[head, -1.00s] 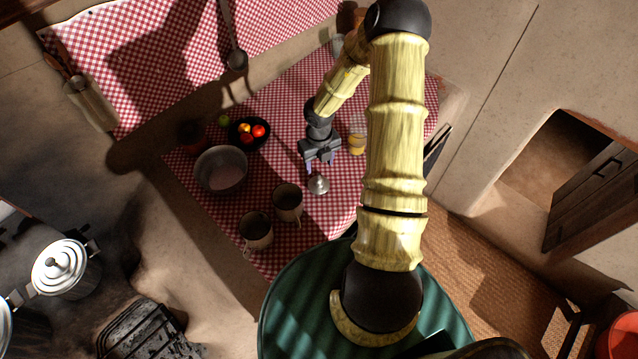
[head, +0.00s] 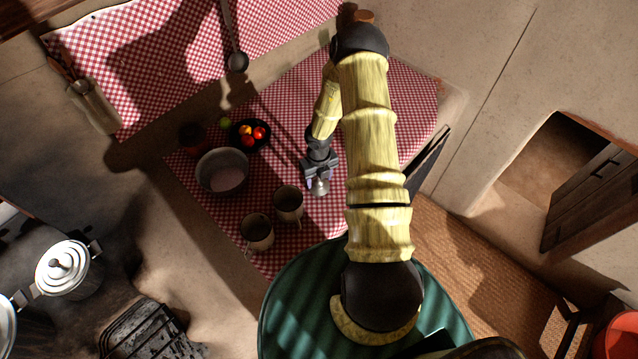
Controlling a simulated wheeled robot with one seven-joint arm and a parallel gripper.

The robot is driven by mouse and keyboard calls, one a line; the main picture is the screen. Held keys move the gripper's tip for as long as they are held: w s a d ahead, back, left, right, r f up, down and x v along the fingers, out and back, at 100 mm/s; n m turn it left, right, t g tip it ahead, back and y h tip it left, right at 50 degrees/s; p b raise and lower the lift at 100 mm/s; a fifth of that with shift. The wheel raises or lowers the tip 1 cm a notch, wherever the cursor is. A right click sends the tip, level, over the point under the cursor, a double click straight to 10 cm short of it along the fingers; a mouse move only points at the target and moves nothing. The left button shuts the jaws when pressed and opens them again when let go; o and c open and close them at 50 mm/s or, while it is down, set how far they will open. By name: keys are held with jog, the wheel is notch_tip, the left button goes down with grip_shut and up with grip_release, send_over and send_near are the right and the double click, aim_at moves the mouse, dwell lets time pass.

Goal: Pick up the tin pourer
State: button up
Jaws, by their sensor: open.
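The tin pourer (head: 320,188) is a small, shiny, cone-shaped metal piece on the red checked cloth. It stands near the middle of the table in the head view. My gripper (head: 320,181) is open right at the pourer, with its fingers around or just above the pourer's upper part. The gripper body hides the pourer's top, and I cannot tell whether the fingers touch it.
Two mugs (head: 257,231) (head: 289,203) stand to the left of the pourer, toward the front edge. A metal pot (head: 222,171) and a black bowl of fruit (head: 262,127) are farther left. The checked cloth (head: 405,110) is clear at the right.

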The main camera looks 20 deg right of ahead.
jog(key=shift+f, duration=0.55)
jog(key=shift+c, duration=0.2)
jog(key=c, duration=1.1)
notch_tip(320, 180, up, 10)
jog(key=shift+r+b, duration=0.1)
jog(key=shift+b, duration=0.5)
jog(key=shift+a, duration=0.1)
